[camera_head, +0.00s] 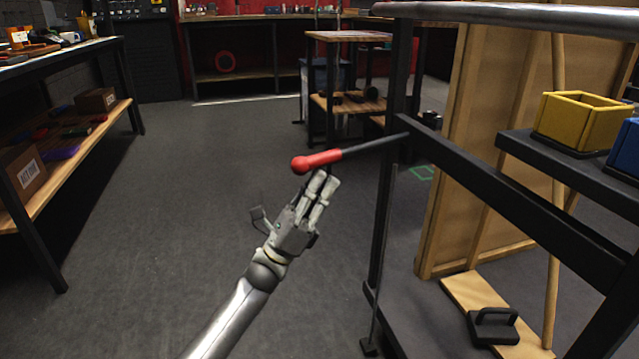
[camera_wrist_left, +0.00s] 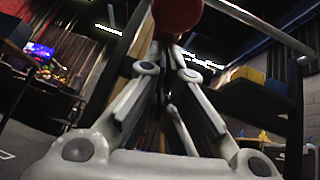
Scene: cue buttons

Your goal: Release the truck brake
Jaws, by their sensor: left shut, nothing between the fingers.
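The brake lever is a black rod with a red grip (camera_head: 318,161) and a round red knob at its end. It sticks out to the left from the black frame of the truck (camera_head: 393,160) in the head view. My left gripper (camera_head: 327,178) is shut and empty, with its fingertips just below the red grip. The red knob also shows at the top of the left wrist view (camera_wrist_left: 177,14), just beyond the fingertips. I cannot tell whether the fingertips touch the grip. My right gripper is not in view.
The truck carries a yellow bin (camera_head: 580,125) and a blue bin (camera_head: 626,150) on a dark shelf, with wooden panels behind. A workbench (camera_head: 60,58) stands at the left and a wooden-topped table (camera_head: 345,37) behind. The grey floor (camera_head: 190,200) between them is clear.

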